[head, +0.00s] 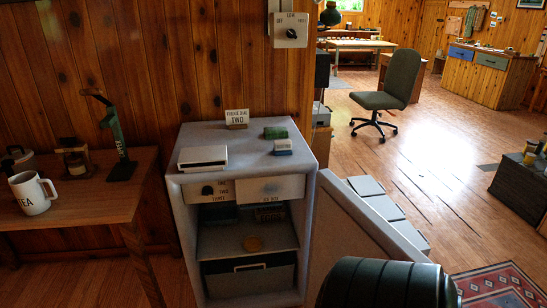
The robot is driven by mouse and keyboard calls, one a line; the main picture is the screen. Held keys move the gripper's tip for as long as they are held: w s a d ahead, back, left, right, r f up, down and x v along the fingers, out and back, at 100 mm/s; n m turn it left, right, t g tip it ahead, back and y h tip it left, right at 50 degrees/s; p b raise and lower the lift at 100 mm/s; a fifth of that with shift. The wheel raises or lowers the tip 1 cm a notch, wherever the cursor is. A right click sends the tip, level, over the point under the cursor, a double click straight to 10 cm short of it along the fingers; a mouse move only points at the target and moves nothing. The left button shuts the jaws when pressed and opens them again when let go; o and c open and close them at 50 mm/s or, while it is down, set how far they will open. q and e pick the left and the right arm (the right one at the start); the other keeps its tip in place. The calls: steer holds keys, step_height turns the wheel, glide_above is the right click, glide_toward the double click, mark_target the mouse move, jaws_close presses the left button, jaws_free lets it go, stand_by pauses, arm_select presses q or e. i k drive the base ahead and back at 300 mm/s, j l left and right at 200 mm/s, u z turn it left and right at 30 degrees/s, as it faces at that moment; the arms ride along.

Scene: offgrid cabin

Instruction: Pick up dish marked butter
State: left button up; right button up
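I cannot read the word butter on anything. Dark items (270,212) stand in the shade above that shelf, below the small drawer front, and are hard to make out. On the cabinet top lie a white flat box (203,157), a green block (276,132) and a small blue and white block (283,147). Neither gripper is in view.
The cabinet door (355,235) stands open to the right. A lower bin (248,278) fills the bottom. At left a wooden table (95,200) holds a mug marked TEA (33,195) and a green-posted stand (118,140). An office chair (390,85) stands on open floor behind.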

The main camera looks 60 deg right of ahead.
mark_target(251, 243)
steer(key=i+l+z, duration=0.15)
steer(key=i+z, duration=0.15)
steer(key=z, duration=0.2)
steer(key=i+z, duration=0.3)
steer(key=z, duration=0.15)
steer(key=i+z, duration=0.35)
steer(key=z, duration=0.15)
steer(key=i+z, duration=0.35)
steer(key=i+j, duration=0.05)
steer(key=i, duration=0.05)
